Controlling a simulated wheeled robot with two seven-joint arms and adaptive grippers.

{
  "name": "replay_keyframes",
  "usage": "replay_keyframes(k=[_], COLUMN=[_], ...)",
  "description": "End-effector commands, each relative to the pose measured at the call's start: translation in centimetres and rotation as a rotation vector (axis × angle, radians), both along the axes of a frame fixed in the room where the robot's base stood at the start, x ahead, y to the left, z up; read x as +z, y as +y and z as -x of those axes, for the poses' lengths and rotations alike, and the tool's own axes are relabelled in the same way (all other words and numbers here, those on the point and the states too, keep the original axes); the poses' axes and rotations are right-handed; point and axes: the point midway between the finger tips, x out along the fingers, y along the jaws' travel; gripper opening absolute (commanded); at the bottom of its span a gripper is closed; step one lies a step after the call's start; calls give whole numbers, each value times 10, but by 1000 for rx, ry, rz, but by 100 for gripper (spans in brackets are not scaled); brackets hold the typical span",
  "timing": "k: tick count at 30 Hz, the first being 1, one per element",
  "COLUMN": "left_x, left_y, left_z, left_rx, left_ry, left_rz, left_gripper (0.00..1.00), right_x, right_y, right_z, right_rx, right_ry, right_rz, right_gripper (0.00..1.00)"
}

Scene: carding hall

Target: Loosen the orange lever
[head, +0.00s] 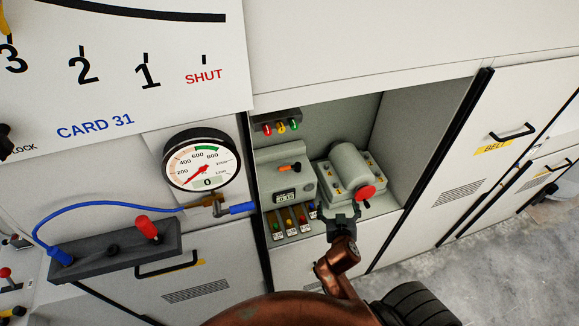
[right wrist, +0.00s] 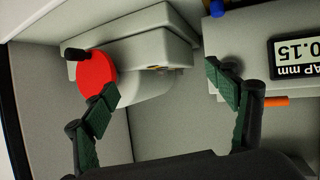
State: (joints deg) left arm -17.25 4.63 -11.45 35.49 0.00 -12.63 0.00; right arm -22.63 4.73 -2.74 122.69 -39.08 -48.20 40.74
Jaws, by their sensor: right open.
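The orange lever (head: 285,168) sits on the front of a grey gauge box with a small display, inside the open bay. It points left from a dark pivot. In the right wrist view part of the orange lever (right wrist: 275,101) shows below the display, right of the jaws and partly behind a finger. My right gripper (head: 343,214) is in front of the bay, below and right of the lever, in front of the red-knobbed machine. In the wrist view its jaws (right wrist: 160,80) are apart with nothing between them. My left gripper is not in view.
A grey machine (head: 352,165) with a red handwheel (head: 366,192) stands right of the box; the wheel appears close behind one finger. A pressure gauge (head: 202,167) and blue hose (head: 110,204) are left.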

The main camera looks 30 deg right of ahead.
Motion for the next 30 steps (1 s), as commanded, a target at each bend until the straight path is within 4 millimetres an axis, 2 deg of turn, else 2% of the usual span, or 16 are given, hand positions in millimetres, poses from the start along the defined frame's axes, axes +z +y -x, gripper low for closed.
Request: replay_keyframes(k=[4, 7, 9, 12, 15, 18, 30], left_x=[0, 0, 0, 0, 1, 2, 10], left_y=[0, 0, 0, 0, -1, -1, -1], left_z=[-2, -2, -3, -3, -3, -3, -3], left_rx=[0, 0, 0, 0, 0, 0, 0], left_ry=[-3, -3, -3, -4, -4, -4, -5], left_rz=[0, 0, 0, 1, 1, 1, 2], left_gripper=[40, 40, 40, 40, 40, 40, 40], right_x=[34, 52, 59, 61, 61, 61, 61], right_y=[12, 36, 57, 83, 97, 100, 86], right_z=[-48, -81, -101, -119, -129, -139, -195], right_rx=[53, 139, 212, 295, 342, 358, 356], right_ry=[-201, -321, -380, -423, -438, -443, -442], right_rz=[57, 78, 79, 71, 62, 59, 58], right_gripper=[79, 79, 79, 79, 79, 79, 79])
